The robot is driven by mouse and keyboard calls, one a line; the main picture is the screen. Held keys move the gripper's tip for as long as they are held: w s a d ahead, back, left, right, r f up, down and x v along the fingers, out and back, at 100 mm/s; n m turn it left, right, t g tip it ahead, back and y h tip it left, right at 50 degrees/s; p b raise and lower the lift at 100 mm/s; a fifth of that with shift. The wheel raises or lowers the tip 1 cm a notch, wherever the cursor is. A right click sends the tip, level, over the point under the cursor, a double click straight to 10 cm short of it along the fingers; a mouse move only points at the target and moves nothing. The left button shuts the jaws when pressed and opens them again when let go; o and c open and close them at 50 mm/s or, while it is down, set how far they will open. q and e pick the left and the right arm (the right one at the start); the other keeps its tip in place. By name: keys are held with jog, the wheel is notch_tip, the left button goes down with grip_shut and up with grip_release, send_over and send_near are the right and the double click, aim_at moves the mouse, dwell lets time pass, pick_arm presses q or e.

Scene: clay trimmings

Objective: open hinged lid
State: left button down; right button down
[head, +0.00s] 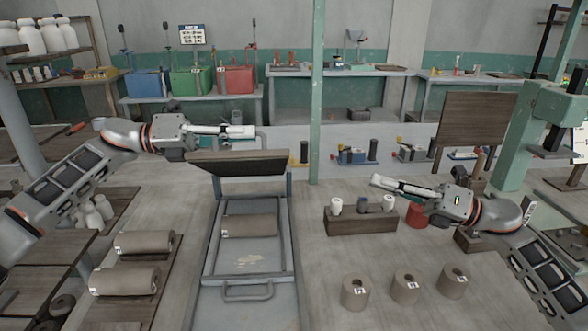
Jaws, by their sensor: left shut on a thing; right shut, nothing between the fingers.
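A hinged lid (240,164), a dark panel seen at a steep angle, stands raised above a grey metal frame (210,238). A clay roll (248,225) lies inside the frame, and a loop handle (247,292) sticks out at its front. My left gripper (248,131) is shut at the lid's upper edge, on what looks like the lid's grey bar handle (266,143); the exact contact is too small to tell. My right gripper (376,181) is shut and empty, above the bench right of the frame, behind a wooden block with small cups (362,221).
Clay rolls (143,242) lie on a board at the left. Several clay cylinders (407,285) stand at the front right. A green post (318,90) rises behind the bench. A red cup (417,215) stands near my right arm. Bare bench lies between frame and cylinders.

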pick_arm(q)
jog(key=shift+a, duration=0.1)
pick_arm(e)
jog(key=s+a+n+g+y, duration=0.2)
jog(key=s+a+n+g, duration=0.35)
jog(key=a, duration=0.45)
jog(key=w+a+r, duration=0.3)
jog(key=a+r, duration=0.2)
jog(key=a, duration=0.4)
jog(key=shift+w+r+m, duration=0.15)
jog(key=shift+w+m, duration=0.15)
jog(key=shift+m, duration=0.15)
